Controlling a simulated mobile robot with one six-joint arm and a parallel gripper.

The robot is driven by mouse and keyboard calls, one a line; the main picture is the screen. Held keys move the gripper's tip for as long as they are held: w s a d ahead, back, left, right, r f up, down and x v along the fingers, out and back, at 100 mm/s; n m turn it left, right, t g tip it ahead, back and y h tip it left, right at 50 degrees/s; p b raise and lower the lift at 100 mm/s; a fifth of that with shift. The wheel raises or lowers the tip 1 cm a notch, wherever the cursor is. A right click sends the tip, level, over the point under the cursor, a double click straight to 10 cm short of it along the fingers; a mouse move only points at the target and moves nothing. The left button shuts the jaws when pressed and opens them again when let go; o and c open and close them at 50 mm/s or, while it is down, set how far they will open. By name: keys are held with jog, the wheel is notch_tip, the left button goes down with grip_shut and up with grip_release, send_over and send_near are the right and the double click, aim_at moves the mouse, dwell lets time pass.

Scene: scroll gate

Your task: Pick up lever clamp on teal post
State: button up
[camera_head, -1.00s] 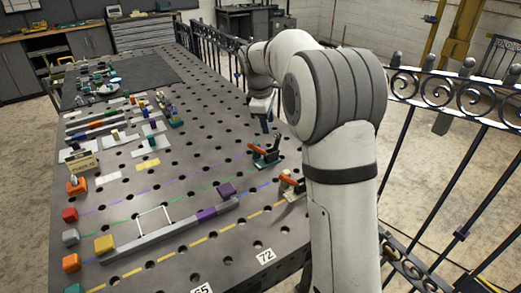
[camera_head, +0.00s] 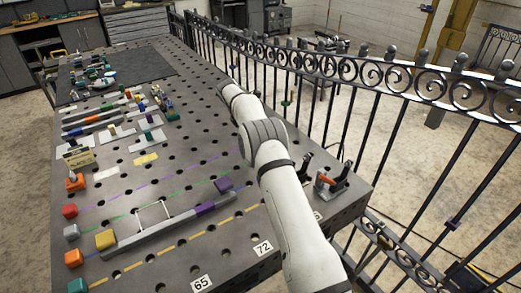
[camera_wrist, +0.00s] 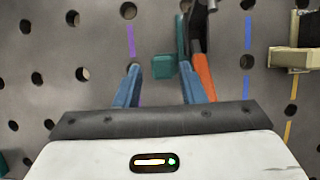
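In the wrist view, the lever clamp (camera_wrist: 202,72) has an orange handle and dark metal arms, with a teal part running alongside. A teal post or block (camera_wrist: 163,68) stands just left of it. My gripper (camera_wrist: 160,70) is open, its two blue fingers apart. In that picture the teal block lies between the fingertips, with a gap on the left, and the right fingertip overlaps the clamp's edge. I cannot tell whether anything touches. My arm hides this clamp and my gripper in the head view.
A tan-based clamp (camera_wrist: 290,60) stands to the right in the wrist view. Another orange-handled clamp (camera_head: 331,182) sits near the table's right corner, with a black lever (camera_head: 305,164) beside it. The iron fence (camera_head: 385,92) runs close along the table (camera_head: 180,247). A grey rail (camera_head: 160,232) lies in front.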

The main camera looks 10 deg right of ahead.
jog(key=p+x, duration=0.1)
jog(key=x, duration=0.4)
jog(key=shift+d+f+p, duration=0.1)
jog(key=shift+d+p, duration=0.1)
jog(key=shift+p, duration=0.2)
jog(key=shift+c, duration=0.2)
grip_shut()
dwell(0.7)
jog(key=shift+w+r, duration=0.1)
jog(key=shift+r, duration=0.15)
